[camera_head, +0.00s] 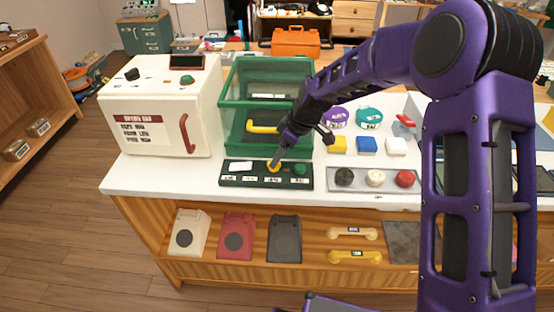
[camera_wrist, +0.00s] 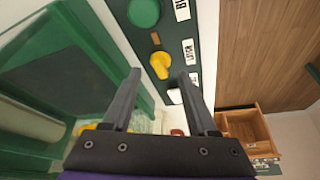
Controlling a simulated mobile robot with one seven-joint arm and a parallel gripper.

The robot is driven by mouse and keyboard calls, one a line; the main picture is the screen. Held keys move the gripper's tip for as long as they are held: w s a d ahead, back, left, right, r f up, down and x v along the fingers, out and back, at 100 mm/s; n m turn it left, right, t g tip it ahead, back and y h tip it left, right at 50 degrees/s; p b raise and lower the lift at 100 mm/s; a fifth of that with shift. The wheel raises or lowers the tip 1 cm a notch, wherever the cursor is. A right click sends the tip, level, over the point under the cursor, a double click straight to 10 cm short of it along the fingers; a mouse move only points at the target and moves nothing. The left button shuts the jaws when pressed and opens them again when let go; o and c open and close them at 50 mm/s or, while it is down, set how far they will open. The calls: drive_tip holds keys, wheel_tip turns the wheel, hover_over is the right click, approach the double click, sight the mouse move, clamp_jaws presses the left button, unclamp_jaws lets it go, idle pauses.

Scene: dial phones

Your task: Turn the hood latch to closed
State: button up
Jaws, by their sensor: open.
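The yellow latch knob (camera_wrist: 160,65) sits on a dark green control panel (camera_wrist: 176,30) in the wrist view. It also shows in the head view (camera_head: 273,168), partly behind my gripper. Its pointed part looks tilted, with a small brown mark beside it. My gripper (camera_head: 276,163) is open, and in the wrist view its two fingertips (camera_wrist: 159,76) lie either side of the knob's line. I cannot tell whether they touch it.
On the panel are a green round button (camera_head: 300,169) and a white piece (camera_head: 240,167). A white oven-like box (camera_head: 150,120) stands left. A grey tray (camera_head: 360,187) with black, cream and red knobs lies right. The counter's front strip (camera_head: 160,182) is clear.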

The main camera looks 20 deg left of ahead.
drive_tip(key=shift+x, duration=1.2)
clamp_jaws()
